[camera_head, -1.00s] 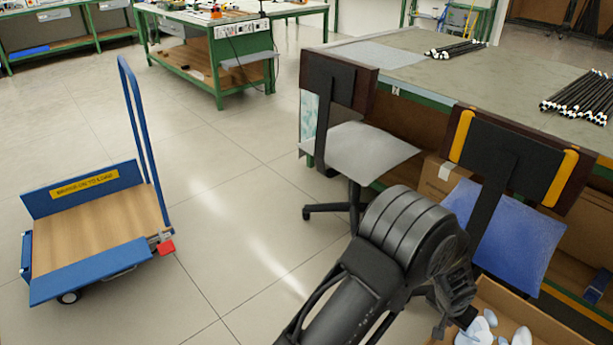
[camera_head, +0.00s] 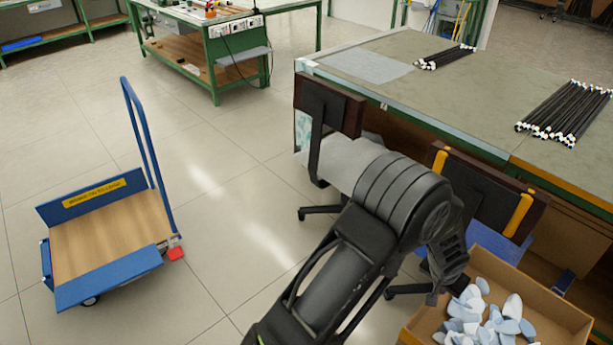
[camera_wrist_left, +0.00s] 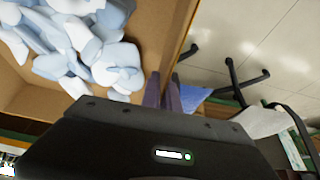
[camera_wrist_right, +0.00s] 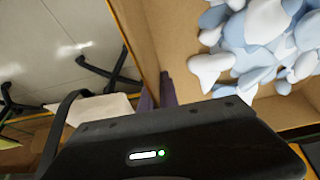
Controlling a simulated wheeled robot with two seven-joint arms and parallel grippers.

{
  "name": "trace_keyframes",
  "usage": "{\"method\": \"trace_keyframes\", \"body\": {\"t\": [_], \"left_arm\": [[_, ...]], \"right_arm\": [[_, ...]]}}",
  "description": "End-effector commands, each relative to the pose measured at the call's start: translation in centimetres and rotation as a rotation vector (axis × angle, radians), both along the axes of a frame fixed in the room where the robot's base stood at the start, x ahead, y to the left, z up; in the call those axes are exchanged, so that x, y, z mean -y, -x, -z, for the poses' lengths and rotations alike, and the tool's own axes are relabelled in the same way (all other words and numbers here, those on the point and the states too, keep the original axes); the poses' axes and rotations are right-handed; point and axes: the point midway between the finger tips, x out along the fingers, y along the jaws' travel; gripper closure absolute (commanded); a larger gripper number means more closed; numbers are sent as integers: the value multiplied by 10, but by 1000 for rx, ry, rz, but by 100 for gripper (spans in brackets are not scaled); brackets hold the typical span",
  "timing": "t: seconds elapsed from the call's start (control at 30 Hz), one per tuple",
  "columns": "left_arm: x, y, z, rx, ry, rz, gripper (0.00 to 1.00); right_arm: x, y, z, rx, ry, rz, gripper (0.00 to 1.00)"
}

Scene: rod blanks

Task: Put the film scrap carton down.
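The film scrap carton (camera_head: 548,308) is a brown, open-topped box with pale blue and white film scraps (camera_head: 490,320) inside. It is at the bottom right of the head view, in front of the workbench; its underside is hidden. My left gripper (camera_head: 436,291) is at its left side. In the left wrist view my left gripper's fingers (camera_wrist_left: 163,92) are closed on the carton's wall (camera_wrist_left: 174,45). In the right wrist view my right gripper's fingers (camera_wrist_right: 157,92) are closed on the opposite wall (camera_wrist_right: 146,45). My right gripper is outside the head view.
Two chairs, one with a grey seat (camera_head: 345,155) and one with a blue seat (camera_head: 497,240), stand between my left arm and the workbench (camera_head: 470,100). Black rods (camera_head: 565,112) lie on the bench. A blue trolley (camera_head: 110,235) with an empty deck stands left. Floor between is clear.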

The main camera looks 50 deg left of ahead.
Motion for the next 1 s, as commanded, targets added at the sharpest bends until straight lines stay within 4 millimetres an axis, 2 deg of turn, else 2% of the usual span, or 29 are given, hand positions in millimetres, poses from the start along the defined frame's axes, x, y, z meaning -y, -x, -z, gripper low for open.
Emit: {"method": "trace_keyframes", "body": {"t": [0.03, 0.5, 0.7, 1.0], "left_arm": [[0, -1, -25, 3, 1, 0, 100], [0, -1, -125, 3, 1, 0, 100], [0, -1, -149, 3, 1, 0, 100], [0, -1, -156, 3, 1, 0, 100]], "right_arm": [[0, -1, -25, 3, -1, 0, 100], [0, -1, -126, 3, -1, 0, 100], [0, -1, -150, 3, -1, 0, 100], [0, -1, -156, 3, -1, 0, 100]]}}
